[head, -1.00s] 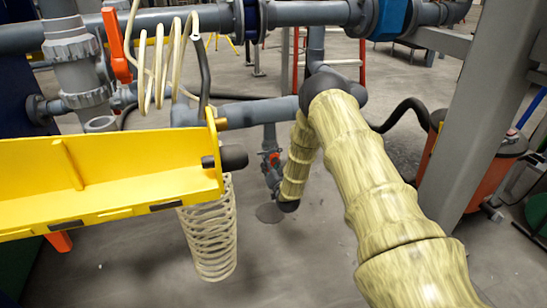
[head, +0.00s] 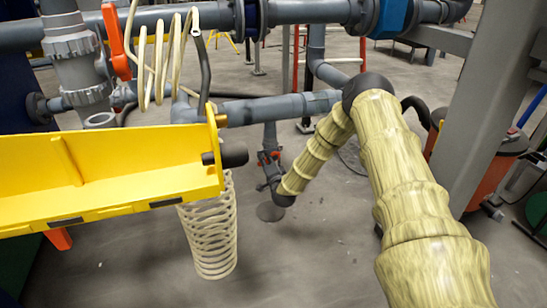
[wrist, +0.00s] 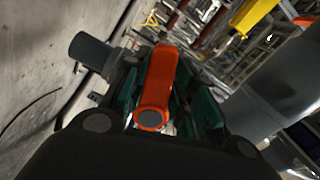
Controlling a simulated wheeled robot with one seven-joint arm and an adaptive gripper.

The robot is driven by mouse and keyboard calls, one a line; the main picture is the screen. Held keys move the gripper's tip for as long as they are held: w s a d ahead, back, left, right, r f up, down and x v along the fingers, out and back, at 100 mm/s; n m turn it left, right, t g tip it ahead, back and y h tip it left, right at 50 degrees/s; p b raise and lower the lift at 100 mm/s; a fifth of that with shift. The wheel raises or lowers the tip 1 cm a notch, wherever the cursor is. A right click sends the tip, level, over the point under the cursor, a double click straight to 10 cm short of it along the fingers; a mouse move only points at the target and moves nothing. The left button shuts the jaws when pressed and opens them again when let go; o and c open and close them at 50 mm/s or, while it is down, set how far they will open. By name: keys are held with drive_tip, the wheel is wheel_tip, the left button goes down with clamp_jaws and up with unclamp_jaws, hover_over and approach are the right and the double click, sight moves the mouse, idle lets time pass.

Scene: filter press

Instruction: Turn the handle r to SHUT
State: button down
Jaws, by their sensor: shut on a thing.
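An orange lever handle (wrist: 158,85) fills the middle of the wrist view, its round pivot end with a dark cap nearest the camera. The teal finger pads of my gripper (wrist: 155,92) lie on both sides of it, shut on it. In the head view my gripper (head: 268,168) is small and sits at the grey vertical pipe below the horizontal pipe. Only small orange bits of the handle (head: 277,154) show there, so its angle is hard to read. Any SHUT marking cannot be made out.
A yellow beam (head: 110,180) with a coiled cream hose (head: 208,235) under it stands at left. Another orange handle (head: 116,45) is at upper left. A grey post (head: 485,110) and an orange drum (head: 485,165) stand right of my arm.

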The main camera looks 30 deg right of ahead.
drive_tip(key=m, duration=0.1)
drive_tip(key=r+m+b, duration=0.1)
drive_tip(key=shift+w+d+m, duration=0.1)
drive_tip(key=shift+d+m, duration=0.15)
drive_tip(key=shift+m, duration=0.15)
drive_tip(key=shift+r+m, duration=0.4)
drive_tip(key=shift+m, duration=0.4)
drive_tip(key=c, duration=0.9)
unclamp_jaws()
drive_tip(key=shift+a+f, duration=0.15)
drive_tip(key=shift+a, duration=0.05)
drive_tip(key=shift+p+v, duration=1.1)
drive_tip(key=shift+v, duration=2.5)
drive_tip(key=shift+a, duration=0.1)
